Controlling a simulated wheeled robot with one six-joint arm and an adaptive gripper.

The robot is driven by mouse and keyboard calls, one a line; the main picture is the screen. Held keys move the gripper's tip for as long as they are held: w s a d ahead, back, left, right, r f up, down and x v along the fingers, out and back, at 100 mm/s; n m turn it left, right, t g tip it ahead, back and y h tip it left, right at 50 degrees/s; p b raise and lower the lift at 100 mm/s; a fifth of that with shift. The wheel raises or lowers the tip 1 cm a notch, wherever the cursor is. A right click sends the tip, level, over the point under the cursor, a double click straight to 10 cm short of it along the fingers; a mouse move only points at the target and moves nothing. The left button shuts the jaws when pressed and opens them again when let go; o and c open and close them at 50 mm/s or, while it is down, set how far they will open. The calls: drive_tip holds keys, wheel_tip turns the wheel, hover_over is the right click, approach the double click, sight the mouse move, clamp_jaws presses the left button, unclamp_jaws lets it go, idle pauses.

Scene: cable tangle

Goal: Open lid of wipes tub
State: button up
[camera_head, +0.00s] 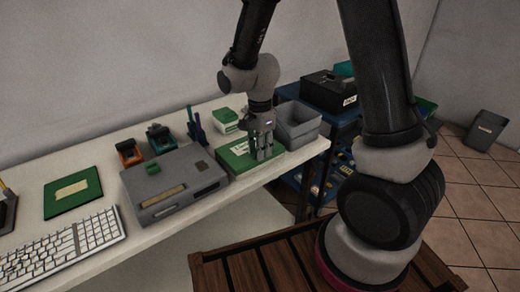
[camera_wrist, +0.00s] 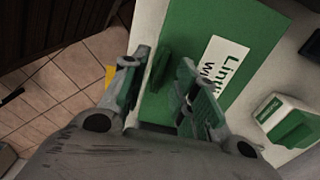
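The wipes tub is a low green box (camera_head: 236,158) with a white label, near the right end of the white table. In the wrist view its green lid (camera_wrist: 200,28) fills the upper middle, lying flat, with the label (camera_wrist: 224,65) partly readable. A small raised dark green tab (camera_wrist: 160,66) stands near the lid's edge. My gripper (camera_head: 263,156) points down over the right part of the tub. In the wrist view my gripper (camera_wrist: 160,90) has its two fingers apart, with the tab slightly beyond and between them. Whether a finger touches the lid cannot be told.
A grey case (camera_head: 165,190) sits close left of the tub, and an open grey bin (camera_head: 299,125) behind right. A small green-and-white box (camera_head: 228,119) stands behind. A keyboard (camera_head: 62,248) lies at front left. The table's edge is close to the tub.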

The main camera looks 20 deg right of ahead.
drive_tip(key=shift+f, duration=0.35)
clamp_jaws()
drive_tip(key=shift+w+r, duration=0.1)
